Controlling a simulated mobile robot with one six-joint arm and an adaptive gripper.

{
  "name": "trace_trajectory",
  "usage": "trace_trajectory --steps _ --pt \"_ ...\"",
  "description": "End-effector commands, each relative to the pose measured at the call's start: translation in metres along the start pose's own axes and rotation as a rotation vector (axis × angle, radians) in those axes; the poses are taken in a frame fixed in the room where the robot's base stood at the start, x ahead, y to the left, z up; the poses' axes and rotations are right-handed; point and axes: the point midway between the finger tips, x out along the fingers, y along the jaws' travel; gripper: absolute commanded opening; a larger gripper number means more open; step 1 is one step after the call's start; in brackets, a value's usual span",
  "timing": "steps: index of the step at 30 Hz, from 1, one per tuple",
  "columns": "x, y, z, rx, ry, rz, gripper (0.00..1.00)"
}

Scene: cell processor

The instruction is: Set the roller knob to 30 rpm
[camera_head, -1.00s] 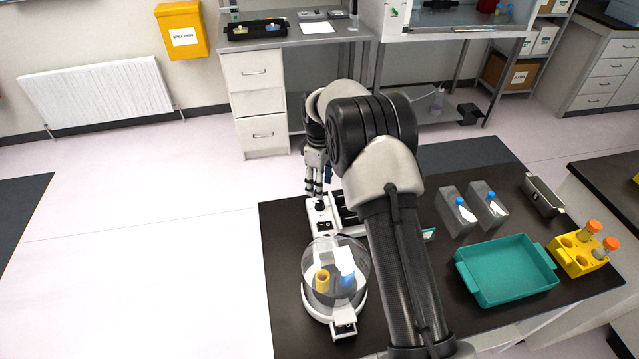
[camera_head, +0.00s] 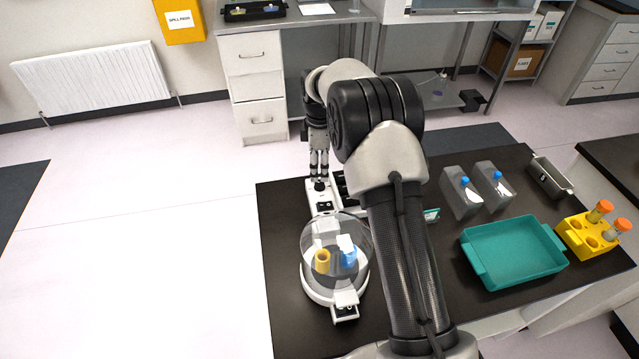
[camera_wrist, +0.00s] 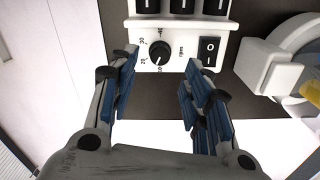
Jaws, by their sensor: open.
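The roller knob (camera_wrist: 159,52) is a round black dial with a white pointer line, on a white panel with printed numbers and "rpm" beside it. My gripper (camera_wrist: 162,62) is open in the wrist view, with one blue-padded finger on each side of the knob and gaps between. In the head view, my gripper (camera_head: 319,174) points down at the knob (camera_head: 320,186) on the white device (camera_head: 322,205). Whether the fingertips are level with the knob cannot be told.
A black rocker switch (camera_wrist: 209,50) sits right of the knob, close to the right finger. Dark slots line the panel above. A clear dome (camera_head: 338,250) stands in front on the device. A teal tray (camera_head: 475,262), clear flasks (camera_head: 460,190) and a yellow rack (camera_head: 570,232) are right.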

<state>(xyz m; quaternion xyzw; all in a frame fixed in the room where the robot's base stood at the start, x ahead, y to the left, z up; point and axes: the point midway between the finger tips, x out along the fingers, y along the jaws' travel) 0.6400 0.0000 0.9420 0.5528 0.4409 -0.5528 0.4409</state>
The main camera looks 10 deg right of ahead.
Motion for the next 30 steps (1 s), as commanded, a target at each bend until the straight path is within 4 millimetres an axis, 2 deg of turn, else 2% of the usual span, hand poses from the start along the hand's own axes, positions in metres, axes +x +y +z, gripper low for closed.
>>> trace_trajectory --steps 1,3,9,21,30 --pt "0.015 -0.001 0.0 0.0 -0.001 -0.003 0.45" --pt "0.027 -0.001 0.0 0.0 -0.001 -0.003 0.45" --pt "0.051 0.0 0.0 0.0 0.0 -0.001 0.45" --pt "0.057 0.0 0.0 0.0 0.0 0.0 0.45" --pt "0.057 0.0 0.0 0.001 0.0 0.0 0.25"
